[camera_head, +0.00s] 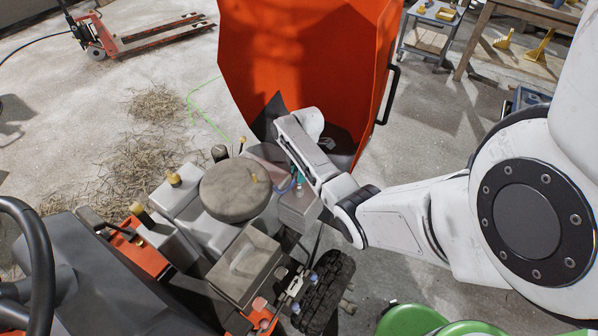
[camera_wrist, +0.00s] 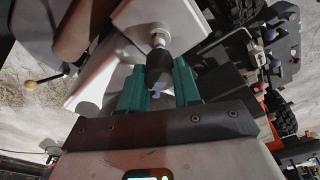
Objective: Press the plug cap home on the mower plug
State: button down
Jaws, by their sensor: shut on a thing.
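My gripper (camera_wrist: 160,76) has teal fingers shut on a black plug cap (camera_wrist: 159,62), seen in the wrist view. The pale mower plug (camera_wrist: 158,39) juts from a light grey engine part just beyond the cap. Cap and plug look in line, and the cap's far end meets or overlaps the plug; how deep it sits I cannot tell. In the head view my gripper (camera_head: 298,181) is at the right side of the engine (camera_head: 237,190), where a bit of teal finger and a blue lead (camera_head: 286,187) show. The cap and plug are hidden there by my arm.
The raised orange hood (camera_head: 300,55) stands just behind the engine. A steering wheel (camera_head: 40,265) is at the lower left, and a black tyre (camera_head: 325,290) is below my arm. Green round objects (camera_head: 410,320) lie at the bottom right. Open floor with straw is at the left.

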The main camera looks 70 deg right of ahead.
jog(key=shift+f+b, duration=1.15)
jog(key=shift+f, duration=0.35)
jog(key=c, duration=0.7)
grip_release()
jog(key=r, duration=0.7)
jog(key=s+d+r, duration=0.1)
jog(key=r, duration=0.2)
jog(key=shift+r+p, duration=0.35)
jog(key=shift+p, duration=0.05)
jog(key=a+f+m, duration=0.2)
jog(key=a, duration=1)
jog(key=a+f+m, duration=0.2)
jog(key=a+m, duration=0.1)
jog(key=a, duration=0.8)
jog(key=s+a+r+m, duration=0.1)
jog(key=s+a, duration=0.2)
jog(key=s+a+r+m, duration=0.2)
jog(key=s+a, duration=0.1)
jog(key=s, duration=0.1)
jog(key=s+a+r+m+h, duration=0.1)
jog(key=s+a, duration=0.3)
jog(key=shift+r+m, duration=0.25)
jog(key=shift+m, duration=0.15)
